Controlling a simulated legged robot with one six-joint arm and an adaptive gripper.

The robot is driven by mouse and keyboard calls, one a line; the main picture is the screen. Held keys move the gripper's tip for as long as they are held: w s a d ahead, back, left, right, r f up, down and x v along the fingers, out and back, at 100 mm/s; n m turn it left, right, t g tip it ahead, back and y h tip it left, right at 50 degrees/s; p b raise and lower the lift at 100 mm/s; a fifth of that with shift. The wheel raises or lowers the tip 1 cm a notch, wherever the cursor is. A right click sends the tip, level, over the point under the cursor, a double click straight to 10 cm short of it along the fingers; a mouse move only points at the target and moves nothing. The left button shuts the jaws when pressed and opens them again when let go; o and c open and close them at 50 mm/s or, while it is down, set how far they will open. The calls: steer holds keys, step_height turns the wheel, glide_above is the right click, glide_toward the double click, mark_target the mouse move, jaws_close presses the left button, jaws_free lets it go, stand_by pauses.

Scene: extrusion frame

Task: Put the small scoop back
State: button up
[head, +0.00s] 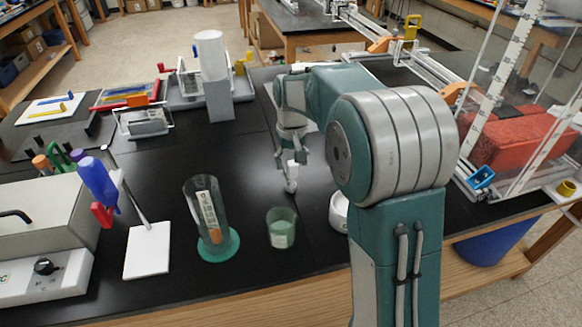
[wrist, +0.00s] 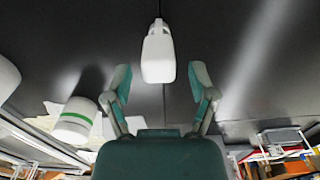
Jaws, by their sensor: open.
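The small scoop looks like a small white piece (head: 292,177) on the black bench top, below my gripper in the head view. In the wrist view the white scoop (wrist: 158,55) has a blocky body and a narrower far end. My gripper (head: 287,158) points down just over it. In the wrist view my gripper (wrist: 160,82) is open, with one green finger on each side of the scoop's near end and visible gaps between. I cannot tell how far the scoop's near end reaches between the fingers.
A clear cylinder on a green base (head: 208,220), a small green-filled beaker (head: 282,228) and a white dish (head: 339,210) stand nearby in front. A white tile (head: 147,250) and a hotplate (head: 45,240) are left. A green-banded white container (wrist: 74,122) shows in the wrist view.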

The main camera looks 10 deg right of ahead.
step_height(320, 180, up, 9)
steer(key=shift+r, duration=0.15)
steer(key=s+r+t, duration=0.1)
steer(key=s+r, duration=0.1)
steer(key=s, duration=0.6)
steer(key=s+r+t, duration=0.2)
steer(key=s+r, duration=0.1)
steer(key=s, duration=0.5)
steer(key=s+f+t, duration=0.2)
steer(key=s+f, duration=0.3)
steer(key=s, duration=0.7)
steer(key=shift+s+f, duration=0.2)
steer(key=shift+s, duration=0.1)
